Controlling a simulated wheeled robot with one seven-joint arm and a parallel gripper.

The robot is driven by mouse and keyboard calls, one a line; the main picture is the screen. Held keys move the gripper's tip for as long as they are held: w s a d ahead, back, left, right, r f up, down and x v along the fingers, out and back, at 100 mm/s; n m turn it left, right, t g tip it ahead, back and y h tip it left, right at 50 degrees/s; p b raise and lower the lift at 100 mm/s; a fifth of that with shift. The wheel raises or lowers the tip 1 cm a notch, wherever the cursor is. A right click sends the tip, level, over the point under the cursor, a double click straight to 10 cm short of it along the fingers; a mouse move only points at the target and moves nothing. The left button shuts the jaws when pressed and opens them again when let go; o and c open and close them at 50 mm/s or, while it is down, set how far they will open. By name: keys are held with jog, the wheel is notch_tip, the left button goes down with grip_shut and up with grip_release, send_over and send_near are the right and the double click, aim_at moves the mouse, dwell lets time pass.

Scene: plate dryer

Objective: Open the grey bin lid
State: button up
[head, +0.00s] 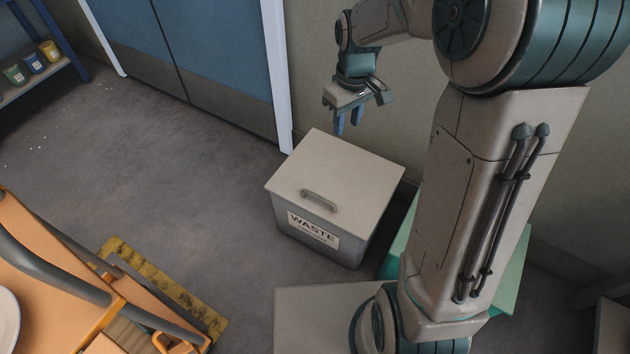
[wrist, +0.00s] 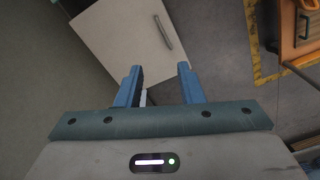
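The grey bin (head: 315,241) stands on the floor with a "WASTE" label on its front. Its pale grey lid (head: 340,175) lies flat and closed on top. A bar handle (head: 319,201) sits near the lid's front edge. My gripper (head: 347,130) is above and behind the bin's back edge, fingers pointing down, apart from the lid. In the wrist view the blue fingers (wrist: 159,85) are spread with nothing visible between them. There the lid (wrist: 115,35) shows beyond the fingertips, with its handle (wrist: 163,32) at its right side.
A blue double door (head: 195,45) and the wall are behind the bin. A green box (head: 513,262) is at its right, partly hidden by my arm. An orange frame (head: 70,285) with a yellow-marked edge (head: 205,318) stands front left. The floor left of the bin is clear.

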aim_at(315, 195)
jog(key=w+a+f+n+g+b, duration=0.1)
jog(key=w+a+f+b, duration=0.15)
jog(key=f, duration=0.55)
jog(key=w+a+f+n+b, duration=0.1)
jog(key=w+f+n+b, duration=0.2)
jog(key=f, duration=0.5)
jog(key=w+a+f+g+b, duration=0.1)
jog(key=w+a+f+b, duration=0.2)
jog(key=f, duration=0.6)
jog(key=shift+y, duration=0.4)
jog(key=f+b, duration=0.1)
jog(key=f, duration=0.3)
jog(key=s+f+b, duration=0.1)
jog(key=f+b, duration=0.1)
jog(key=f, duration=0.2)
jog(key=s+f+b, duration=0.1)
jog(key=f+b, duration=0.1)
jog(key=f, duration=0.2)
jog(key=shift+f, duration=0.4)
grip_shut()
